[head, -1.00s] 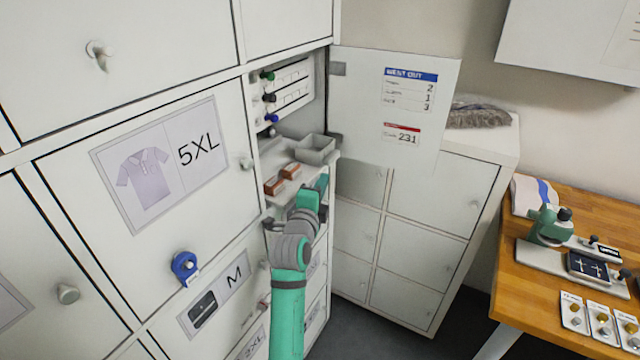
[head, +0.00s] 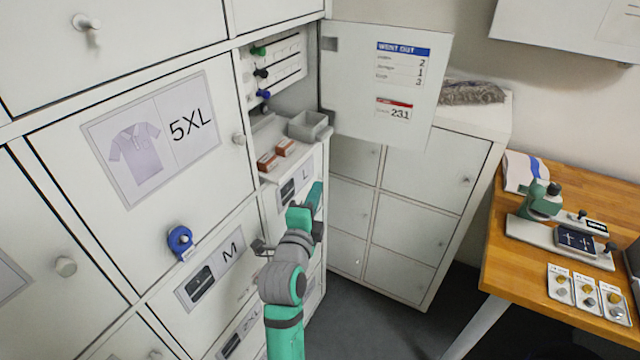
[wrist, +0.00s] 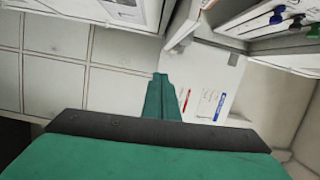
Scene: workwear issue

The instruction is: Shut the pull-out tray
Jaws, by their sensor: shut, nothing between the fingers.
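The pull-out tray (head: 281,173) is a pale shelf at the bottom of the open compartment. It carries two small orange-brown boxes (head: 267,161) and a grey bin (head: 308,125). In the wrist view its pale slab (wrist: 184,24) appears to stick out past the drawer front. My gripper (head: 315,190) is green, shut and empty, in front of the cabinet and lower than the tray. The shut fingers show in the wrist view (wrist: 160,80), apart in the picture from the slab. The fingertips are small in the head view, so their exact distance from the tray is unclear.
The compartment door (head: 385,85) stands open to the right of the tray. Coloured knobs (head: 262,73) line the compartment wall. A low cabinet (head: 415,200) stands behind the door, and a wooden bench (head: 510,285) is at the right. Floor (head: 395,325) is clear between them.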

